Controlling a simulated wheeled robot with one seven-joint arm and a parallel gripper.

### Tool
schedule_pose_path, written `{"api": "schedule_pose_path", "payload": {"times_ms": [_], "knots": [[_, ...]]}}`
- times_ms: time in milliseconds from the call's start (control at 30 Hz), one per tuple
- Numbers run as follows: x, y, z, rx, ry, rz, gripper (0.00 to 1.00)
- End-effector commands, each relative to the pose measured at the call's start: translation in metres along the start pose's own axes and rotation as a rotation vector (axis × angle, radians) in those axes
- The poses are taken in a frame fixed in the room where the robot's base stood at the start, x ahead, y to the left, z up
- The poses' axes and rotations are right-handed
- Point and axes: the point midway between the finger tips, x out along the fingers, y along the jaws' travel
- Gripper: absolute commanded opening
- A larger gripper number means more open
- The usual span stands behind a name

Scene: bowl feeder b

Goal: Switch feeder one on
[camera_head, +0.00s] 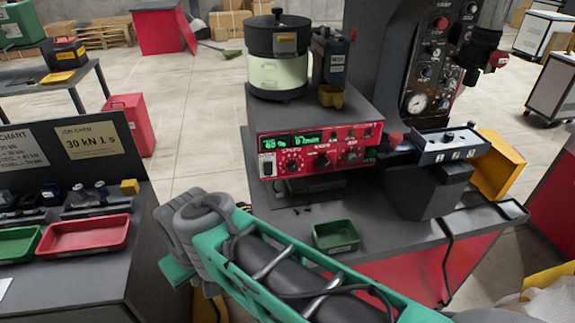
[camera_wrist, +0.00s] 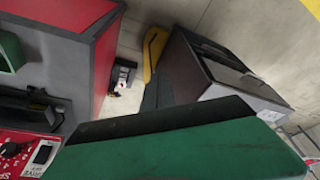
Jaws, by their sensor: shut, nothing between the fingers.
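The feeder's red control panel (camera_head: 320,149) is on the front of a grey box on the bench, with a lit green display, several knobs and a small switch (camera_head: 268,164) on a pale plate at its left end. The panel's corner shows at the lower left of the wrist view, with the switch (camera_wrist: 42,153) beside a black knob. I cannot tell the switch's position. The round feeder bowl (camera_head: 278,62) stands on the box. My gripper (camera_head: 176,273) is left of the panel and apart from it, shut and empty. Its fingers (camera_wrist: 165,128) fill the lower wrist view.
A black press (camera_head: 421,75) stands right of the feeder. A green tray (camera_head: 336,236) lies on the bench below the panel. A side table with a red tray (camera_head: 85,236) is at left. A dark cabinet (camera_wrist: 215,70) stands beyond my fingers in the wrist view.

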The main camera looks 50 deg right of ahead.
Motion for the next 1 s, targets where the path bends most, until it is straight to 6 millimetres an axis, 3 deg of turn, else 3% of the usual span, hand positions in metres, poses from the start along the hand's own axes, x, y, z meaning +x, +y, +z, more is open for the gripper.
{"api": "schedule_pose_path", "payload": {"times_ms": [300,467,567,700,800,900,1000], "knots": [[-0.001,0.002,-0.002,-0.005,0.001,-0.001,0.00],[-0.014,0.031,-0.030,-0.096,0.022,-0.023,0.00],[-0.029,0.076,-0.058,-0.228,0.067,-0.044,0.00],[-0.055,0.164,-0.079,-0.452,0.165,-0.038,0.00],[-0.075,0.226,-0.074,-0.608,0.237,-0.001,0.00],[-0.093,0.273,-0.059,-0.732,0.288,0.050,0.00],[-0.103,0.298,-0.045,-0.811,0.316,0.087,0.00]]}}
